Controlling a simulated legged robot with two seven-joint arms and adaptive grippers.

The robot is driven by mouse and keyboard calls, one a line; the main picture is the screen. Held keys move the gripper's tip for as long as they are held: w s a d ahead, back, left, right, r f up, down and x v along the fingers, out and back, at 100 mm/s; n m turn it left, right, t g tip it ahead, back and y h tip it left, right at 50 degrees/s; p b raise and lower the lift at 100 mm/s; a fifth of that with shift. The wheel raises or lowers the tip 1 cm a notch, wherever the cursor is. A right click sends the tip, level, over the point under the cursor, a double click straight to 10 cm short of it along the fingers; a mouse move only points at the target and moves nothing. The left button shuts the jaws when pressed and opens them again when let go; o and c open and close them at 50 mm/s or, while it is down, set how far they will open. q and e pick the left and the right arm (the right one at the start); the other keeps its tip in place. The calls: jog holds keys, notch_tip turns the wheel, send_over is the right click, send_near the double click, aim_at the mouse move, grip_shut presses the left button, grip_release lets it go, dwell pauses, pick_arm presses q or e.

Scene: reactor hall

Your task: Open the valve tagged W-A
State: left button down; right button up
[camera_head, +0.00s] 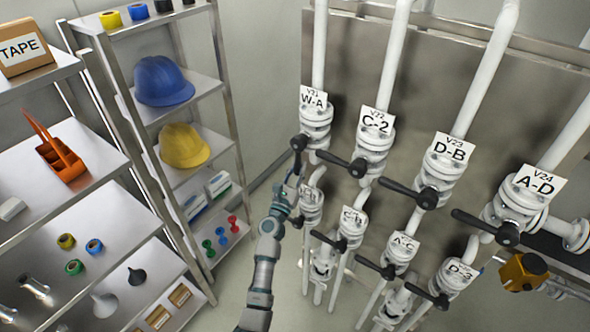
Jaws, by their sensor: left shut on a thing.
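The valve tagged W-A (316,118) is the leftmost in the upper row of white pipe valves. Its dark lever (295,164) runs from a round hub down toward my left gripper. The levers of the other upper valves point left instead. My left gripper (291,186) is shut on the lower end of this lever; its fingertips are small and partly hidden against the dark lever. My left arm reaches up to it from the bottom of the picture. My right gripper is not in view.
Valves tagged C-2 (376,140), D-B (445,165) and A-D (522,200) stand to the right. Metal shelves (110,165) with helmets and tools fill the left.

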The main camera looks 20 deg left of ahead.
pick_arm(q)
jog(key=shift+d+r, duration=0.1)
jog(key=shift+r, duration=0.05)
jog(key=c, duration=1.4)
grip_release()
jog(key=shift+c, duration=0.2)
jog(key=o, duration=0.4)
jog(key=shift+d, duration=0.1)
jog(key=shift+o, duration=0.2)
jog(key=v, duration=1.2)
jog(key=shift+d, duration=0.1)
